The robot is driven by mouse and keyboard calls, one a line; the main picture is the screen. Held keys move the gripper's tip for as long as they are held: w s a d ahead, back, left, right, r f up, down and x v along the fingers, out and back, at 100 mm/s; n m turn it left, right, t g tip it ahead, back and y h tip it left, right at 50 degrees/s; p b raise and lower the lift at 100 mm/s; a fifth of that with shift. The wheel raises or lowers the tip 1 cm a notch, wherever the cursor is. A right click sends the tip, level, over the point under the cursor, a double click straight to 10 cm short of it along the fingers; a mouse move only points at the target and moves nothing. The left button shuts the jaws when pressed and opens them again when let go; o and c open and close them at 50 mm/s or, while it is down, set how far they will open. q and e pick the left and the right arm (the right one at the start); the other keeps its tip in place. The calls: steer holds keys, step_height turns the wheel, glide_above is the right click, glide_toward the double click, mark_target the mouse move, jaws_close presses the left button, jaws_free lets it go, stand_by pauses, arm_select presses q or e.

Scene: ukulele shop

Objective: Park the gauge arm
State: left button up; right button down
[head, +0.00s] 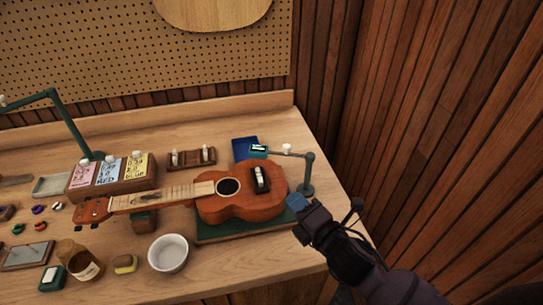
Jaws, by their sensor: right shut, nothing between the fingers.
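The gauge arm (309,172) is a dark grey-green post near the right end of the bench, with a thin bar reaching left from its top. A white knob (287,148) stands on the bar. A small teal gauge with a lit display (259,149) is at its left end, above a dark blue pad (243,143) and just behind the ukulele (245,205). My right gripper (297,203) is shut and empty, in front of the post's base near the ukulele's lower right edge. Whether it touches anything is unclear. My left gripper is out of view.
The ukulele lies on a green mat (240,234), a dark block with a pale top (262,179) on its body. A white bowl (168,253), a brown jar (80,260), a box of coloured cards (110,178) and a green jointed arm (70,125) are left. A wood wall (440,130) closes the right side.

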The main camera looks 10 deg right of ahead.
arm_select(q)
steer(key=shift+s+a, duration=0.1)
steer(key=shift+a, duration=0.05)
arm_select(e)
steer(key=m, duration=0.2)
steer(key=shift+s+a+r+m+y, duration=0.15)
steer(key=shift+a+r+m+y, duration=0.25)
steer(key=p, duration=0.1)
glide_toward(262, 155)
steer(key=a, duration=0.1)
steer(key=w+a, duration=0.1)
steer(key=a, duration=0.1)
steer(key=shift+w+a, duration=0.3)
steer(key=shift+a, duration=0.1)
steer(key=w, duration=0.1)
steer(key=w+p, duration=0.1)
steer(key=w, duration=0.1)
steer(key=shift+w+d, duration=0.1)
steer(key=shift+d, duration=0.25)
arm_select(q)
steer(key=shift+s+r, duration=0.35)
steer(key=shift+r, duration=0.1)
arm_select(e)
steer(key=shift+w+d+f, duration=0.1)
steer(key=shift+w+d, duration=0.2)
steer(key=shift+w, duration=0.35)
